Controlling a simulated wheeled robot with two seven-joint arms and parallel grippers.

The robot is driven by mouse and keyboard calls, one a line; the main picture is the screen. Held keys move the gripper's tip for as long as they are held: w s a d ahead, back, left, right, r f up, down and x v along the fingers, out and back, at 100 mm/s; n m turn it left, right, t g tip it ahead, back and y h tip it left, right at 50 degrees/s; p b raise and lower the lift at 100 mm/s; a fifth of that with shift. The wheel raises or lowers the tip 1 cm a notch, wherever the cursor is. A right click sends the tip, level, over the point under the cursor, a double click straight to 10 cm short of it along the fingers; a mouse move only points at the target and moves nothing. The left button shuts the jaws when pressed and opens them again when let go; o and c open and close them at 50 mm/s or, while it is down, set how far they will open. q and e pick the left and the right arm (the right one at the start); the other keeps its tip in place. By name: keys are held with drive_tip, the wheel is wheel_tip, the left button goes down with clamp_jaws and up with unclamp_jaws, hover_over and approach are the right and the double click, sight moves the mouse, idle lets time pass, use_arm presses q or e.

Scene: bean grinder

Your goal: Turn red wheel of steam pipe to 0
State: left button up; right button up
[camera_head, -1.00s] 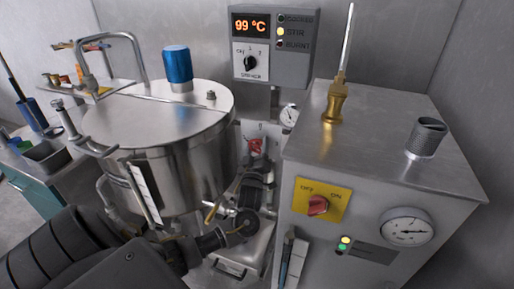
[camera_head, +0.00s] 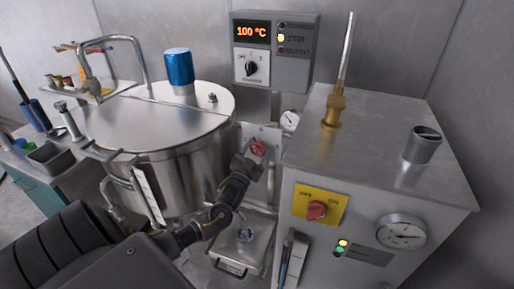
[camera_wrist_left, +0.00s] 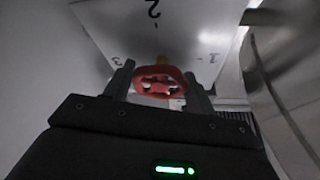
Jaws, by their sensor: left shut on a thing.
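The red wheel (camera_head: 258,148) is on a light panel on the back wall, between the big steel kettle and the grey steam box. In the left wrist view the red wheel (camera_wrist_left: 158,81) sits between the two fingers of my left gripper (camera_wrist_left: 158,84). A small yellow mark shows above it, near the panel. The panel (camera_wrist_left: 185,40) carries a 2 at the top, a 3 at the left and a 1 at the right; no 0 is visible. In the head view my left gripper (camera_head: 251,161) is shut on the wheel and partly covers it. My right gripper is out of view.
The steel kettle (camera_head: 160,130) stands close on the left. The grey steam box (camera_head: 380,140) with a red switch (camera_head: 316,210) stands close on the right. A control box (camera_head: 275,50) reads 100 °C. A steel tray (camera_head: 243,247) lies below my arm.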

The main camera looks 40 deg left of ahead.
use_arm(q)
drive_tip(key=m+h+p, duration=0.1)
drive_tip(key=m, duration=0.2)
drive_tip(key=m+h+p, duration=0.1)
drive_tip(key=m+h, duration=0.1)
drive_tip(key=m, duration=0.1)
drive_tip(key=shift+a+r+m+g, duration=0.1)
drive_tip(key=shift+m+g, duration=0.2)
drive_tip(key=shift+m, duration=0.3)
drive_tip(key=o, duration=1)
drive_tip(key=shift+s, duration=0.15)
drive_tip(key=shift+s+f, duration=0.3)
drive_tip(key=shift+r+b+v, duration=0.2)
drive_tip(key=shift+b+v, duration=0.8)
drive_tip(key=shift+v, duration=3.95)
